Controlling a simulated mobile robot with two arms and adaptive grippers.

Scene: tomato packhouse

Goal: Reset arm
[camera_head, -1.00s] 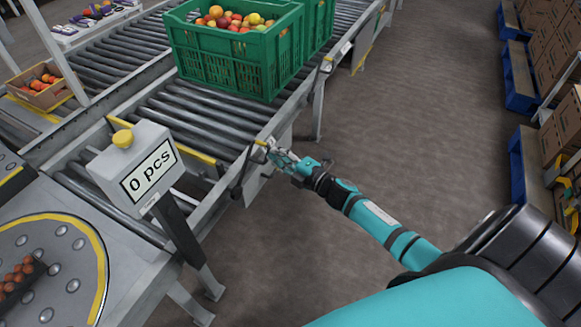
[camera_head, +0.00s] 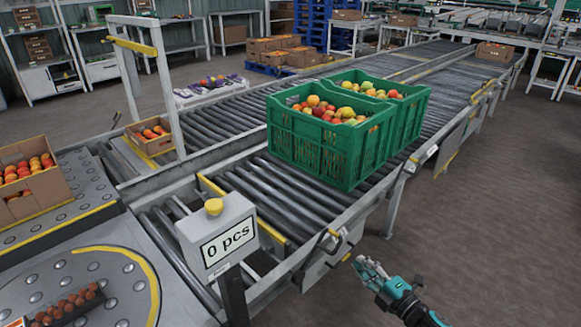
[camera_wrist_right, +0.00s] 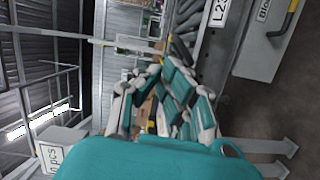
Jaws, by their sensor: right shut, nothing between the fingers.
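My right gripper (camera_head: 372,270) is teal and grey. In the head view it is at the lower right, over open floor and beside the near side of the roller conveyor, apart from the crates. Its fingers also show in the right wrist view (camera_wrist_right: 160,75), drawn together with nothing held between them. My left gripper does not show in either view.
Two green crates (camera_head: 325,160) of tomatoes stand on the roller conveyor (camera_head: 265,185). A counter display (camera_head: 222,240) reads "0 pcs". A cardboard box (camera_head: 30,190) of tomatoes is at left. The grey floor (camera_head: 480,230) at right is clear.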

